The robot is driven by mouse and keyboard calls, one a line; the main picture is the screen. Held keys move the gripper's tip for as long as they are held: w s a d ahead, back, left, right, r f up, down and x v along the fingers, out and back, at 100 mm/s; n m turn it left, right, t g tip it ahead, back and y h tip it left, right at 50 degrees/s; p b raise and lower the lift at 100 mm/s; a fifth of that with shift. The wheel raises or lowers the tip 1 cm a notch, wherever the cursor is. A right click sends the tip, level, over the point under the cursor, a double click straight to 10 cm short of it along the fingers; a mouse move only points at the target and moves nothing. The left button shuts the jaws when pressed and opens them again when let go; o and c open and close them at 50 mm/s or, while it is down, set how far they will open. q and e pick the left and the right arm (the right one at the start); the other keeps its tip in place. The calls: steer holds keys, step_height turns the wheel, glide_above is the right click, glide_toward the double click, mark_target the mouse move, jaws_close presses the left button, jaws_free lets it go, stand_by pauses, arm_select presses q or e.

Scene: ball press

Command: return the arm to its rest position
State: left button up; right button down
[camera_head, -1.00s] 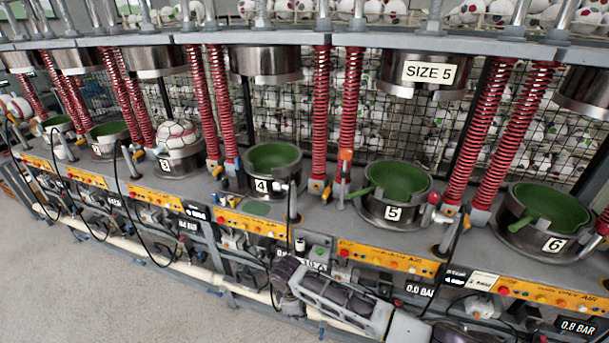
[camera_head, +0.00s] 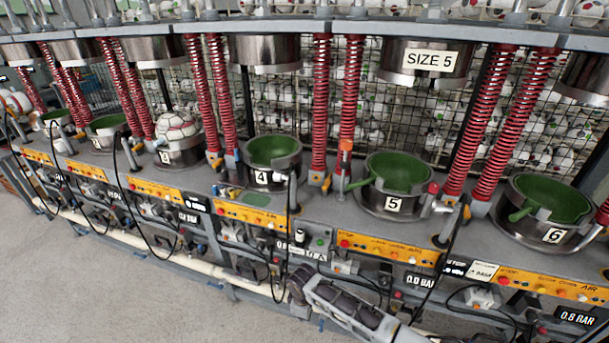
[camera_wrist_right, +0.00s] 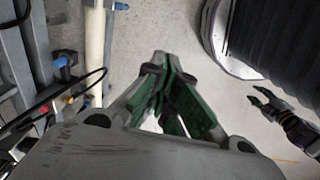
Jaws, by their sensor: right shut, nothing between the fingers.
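My right arm (camera_head: 345,305) comes in from the bottom edge of the head view, in front of the press, with its far end beside the lower pipe. In the right wrist view my right gripper (camera_wrist_right: 160,62) has its green-padded fingers closed together at the tips, holding nothing. It hangs over the bare floor. A second gripper with green tips (camera_wrist_right: 262,97), which looks like my left one, shows small at the right of the wrist view. The left arm does not show in the head view.
The press bench holds green-lined moulds, among them mould 4 (camera_head: 272,152) and mould 5 (camera_head: 396,172). A ball (camera_head: 176,127) sits in mould 3. A pale pipe (camera_head: 190,262) and dark hoses run along the front. Grey floor (camera_head: 110,300) is free at lower left.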

steer(key=s+d+f+m+b, duration=0.25)
steer(key=s+d+f, duration=0.2)
steer(key=f, duration=0.55)
steer(key=s+d+f+m+t+y+b, duration=0.1)
steer(key=s+d+f+m+b, duration=0.15)
steer(key=d+f, duration=0.55)
steer(key=s+d+f+m+b, duration=0.2)
steer(key=s+d+f+b, duration=0.15)
steer(key=f, duration=0.95)
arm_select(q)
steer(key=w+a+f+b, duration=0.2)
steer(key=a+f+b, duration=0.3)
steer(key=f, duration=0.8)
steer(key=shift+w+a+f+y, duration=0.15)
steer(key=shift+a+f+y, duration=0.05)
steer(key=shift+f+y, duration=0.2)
arm_select(e)
steer(key=s+d+f+m, duration=0.1)
steer(key=s+d+f, duration=0.4)
steer(key=s, duration=0.5)
steer(key=s+d+f+m+h, duration=0.1)
steer(key=s+d+f+m, duration=0.1)
steer(key=s+d+f, duration=0.4)
steer(key=s+d+f+m, duration=0.1)
steer(key=s+d+f, duration=0.5)
steer(key=s, duration=0.7)
steer(key=shift+s+f+m+h, duration=0.15)
steer(key=shift+s+m+h, duration=0.15)
